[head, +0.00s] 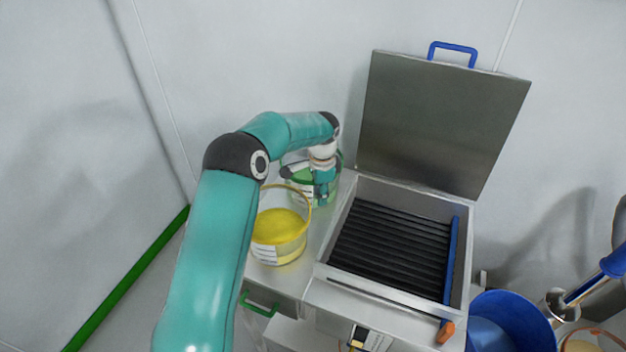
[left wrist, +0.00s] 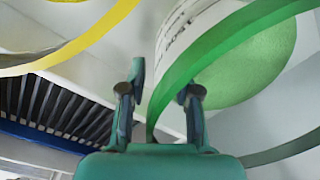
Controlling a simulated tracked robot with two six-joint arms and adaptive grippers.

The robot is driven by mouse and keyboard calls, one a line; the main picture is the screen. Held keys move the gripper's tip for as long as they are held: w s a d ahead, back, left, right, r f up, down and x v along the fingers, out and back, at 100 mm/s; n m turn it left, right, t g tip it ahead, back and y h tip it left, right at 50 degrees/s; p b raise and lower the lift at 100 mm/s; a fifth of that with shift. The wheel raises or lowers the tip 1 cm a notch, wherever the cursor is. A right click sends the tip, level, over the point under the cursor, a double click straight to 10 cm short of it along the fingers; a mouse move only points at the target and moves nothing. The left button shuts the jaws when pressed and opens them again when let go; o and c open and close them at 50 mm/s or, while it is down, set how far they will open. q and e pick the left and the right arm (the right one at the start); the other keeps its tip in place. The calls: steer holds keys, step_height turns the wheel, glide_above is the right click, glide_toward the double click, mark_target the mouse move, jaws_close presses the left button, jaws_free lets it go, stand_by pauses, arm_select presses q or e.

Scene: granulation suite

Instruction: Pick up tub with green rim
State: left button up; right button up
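The tub with the green rim (head: 300,194) stands at the back left of the worktop, behind the yellow-rimmed tub, with green contents. My left arm and gripper partly hide it in the head view. My left gripper (head: 324,188) points down at the tub's right side. In the left wrist view, the green rim (left wrist: 218,58) runs close by the left gripper's fingers (left wrist: 164,92). The fingers are apart, with the rim passing between or just behind them; I cannot tell which. No grip on the rim shows.
A yellow-rimmed tub (head: 279,238) with yellow contents stands in front of the green one. To the right is an open steel box (head: 335,277) with black slats and a raised lid (head: 440,120). A blue bucket (head: 510,310) is at the lower right. Walls stand close behind.

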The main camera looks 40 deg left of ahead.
arm_select(q)
jaws_close()
steer(key=shift+r, duration=0.2)
stand_by(0.4)
steer(key=shift+r, duration=0.5)
step_height(320, 180, up, 19)
steer(key=shift+p, duration=0.4)
